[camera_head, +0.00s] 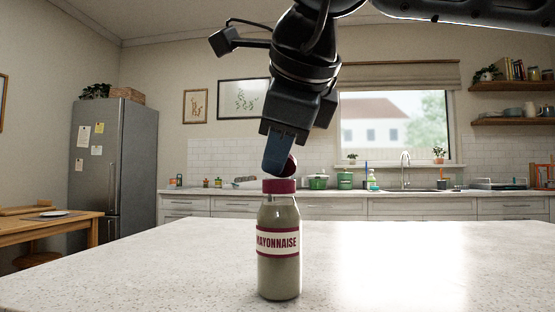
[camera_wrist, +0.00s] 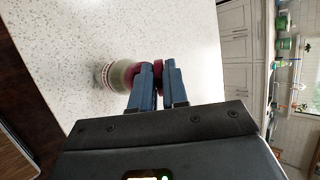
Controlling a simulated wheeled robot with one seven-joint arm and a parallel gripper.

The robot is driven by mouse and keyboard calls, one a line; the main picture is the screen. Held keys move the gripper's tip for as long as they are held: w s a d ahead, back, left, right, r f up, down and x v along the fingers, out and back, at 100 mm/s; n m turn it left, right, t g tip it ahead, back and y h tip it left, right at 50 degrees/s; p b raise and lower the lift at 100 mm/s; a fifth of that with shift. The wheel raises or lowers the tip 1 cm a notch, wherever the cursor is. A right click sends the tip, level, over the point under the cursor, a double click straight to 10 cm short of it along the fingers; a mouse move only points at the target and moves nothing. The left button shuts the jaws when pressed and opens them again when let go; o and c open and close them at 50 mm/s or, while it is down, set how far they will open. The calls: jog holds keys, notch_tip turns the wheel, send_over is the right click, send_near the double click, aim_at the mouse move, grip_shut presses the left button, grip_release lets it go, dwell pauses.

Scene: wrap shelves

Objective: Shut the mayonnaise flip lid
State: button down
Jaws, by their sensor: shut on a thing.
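The mayonnaise bottle (camera_head: 279,268) stands upright on the pale countertop, with a dark red cap (camera_head: 279,186) on top. Its flip lid (camera_head: 291,168) is raised and tilted above the cap, partly hidden by the blue fingers. My gripper (camera_head: 275,168) reaches down from above, its fingertips at the lid just over the cap. In the wrist view the bottle (camera_wrist: 110,76) lies to the left of the fingertips. The red lid (camera_wrist: 158,70) shows between the two blue fingers, which are shut on it.
The speckled countertop (camera_head: 120,270) is clear around the bottle. A fridge (camera_head: 115,155) stands at the back left, beyond a wooden table (camera_head: 40,232). A back counter with a sink, green pots (camera_head: 318,181) and a window lies far behind.

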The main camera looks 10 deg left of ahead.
dwell(0.3)
jog(key=c, duration=1.2)
grip_release()
jog(key=shift+p, duration=0.3)
